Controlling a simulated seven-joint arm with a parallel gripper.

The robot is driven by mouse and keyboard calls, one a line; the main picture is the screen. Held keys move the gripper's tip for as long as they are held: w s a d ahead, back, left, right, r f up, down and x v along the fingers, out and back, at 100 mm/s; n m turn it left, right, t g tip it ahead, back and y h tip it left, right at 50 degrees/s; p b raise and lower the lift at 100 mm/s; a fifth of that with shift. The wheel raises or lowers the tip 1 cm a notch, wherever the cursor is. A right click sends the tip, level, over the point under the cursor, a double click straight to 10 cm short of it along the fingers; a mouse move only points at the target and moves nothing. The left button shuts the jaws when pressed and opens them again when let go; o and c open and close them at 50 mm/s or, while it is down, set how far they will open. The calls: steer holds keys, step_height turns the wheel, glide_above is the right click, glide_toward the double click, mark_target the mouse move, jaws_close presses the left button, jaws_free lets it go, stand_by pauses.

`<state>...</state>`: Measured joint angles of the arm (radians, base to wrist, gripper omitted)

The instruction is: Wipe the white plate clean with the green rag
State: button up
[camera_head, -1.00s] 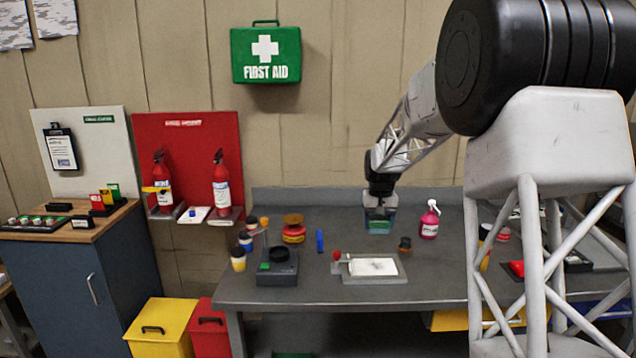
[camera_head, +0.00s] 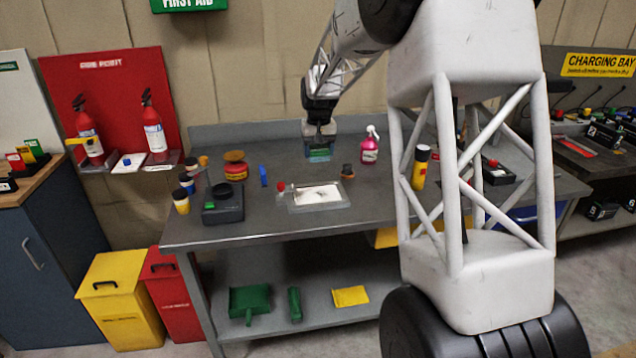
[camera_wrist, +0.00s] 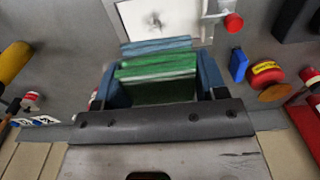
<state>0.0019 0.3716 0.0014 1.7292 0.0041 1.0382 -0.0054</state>
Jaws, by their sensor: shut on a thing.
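My gripper (camera_head: 319,146) is at the back of the grey workbench, behind the white plate and left of the pink spray bottle. It is shut on the green rag (camera_wrist: 158,66), which shows between the two dark blue fingers in the wrist view. A blue strip lies along the rag's far edge. The white plate (camera_head: 322,191) lies on a grey holder near the bench's front. A dark smudge (camera_wrist: 153,22) marks the plate in the wrist view. The rag is apart from the plate. Whether the rag touches the bench I cannot tell.
A red knob (camera_head: 281,187) stands at the plate's left edge. A small dark and orange item (camera_head: 348,172) is to its right, and the pink spray bottle (camera_head: 369,149) stands behind. A blue item (camera_head: 263,175) and a black device (camera_head: 222,204) are left. Bench between gripper and plate is clear.

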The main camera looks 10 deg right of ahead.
steer(key=w+d+f, duration=0.3)
steer(key=d+f, duration=0.1)
steer(key=f, duration=0.4)
steer(key=shift+w+d, duration=0.3)
steer(key=shift+f, duration=0.1)
